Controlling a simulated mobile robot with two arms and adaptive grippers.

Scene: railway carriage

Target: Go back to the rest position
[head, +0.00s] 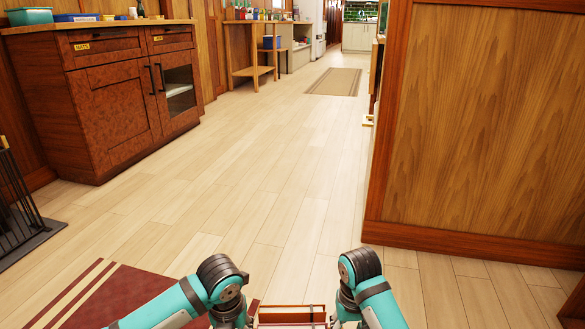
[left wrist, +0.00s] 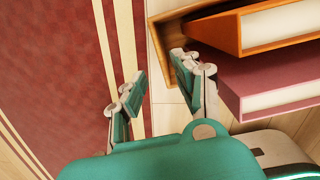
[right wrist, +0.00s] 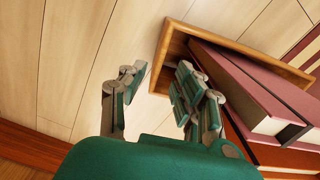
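My left gripper shows in the left wrist view (left wrist: 157,72), with its two fingers apart and nothing seen held between them. My right gripper shows in the right wrist view (right wrist: 155,78), also with its fingers apart and floor visible in the gap. Both grippers are beside a wooden tray (left wrist: 158,32) holding books; one finger of each overlaps its edge in the picture, and I cannot tell whether they touch. In the head view my forearms come in at the bottom, with part of the tray between them; the grippers themselves are out of sight there.
An orange book (left wrist: 225,30) and a dark pink book (left wrist: 250,75) lie in the tray. A wooden cabinet (head: 110,95) stands left, a wooden partition (head: 480,120) right. A black metal rack (head: 18,205) is at the left edge. The floor (head: 250,190) ahead is clear towards a rug (head: 335,82).

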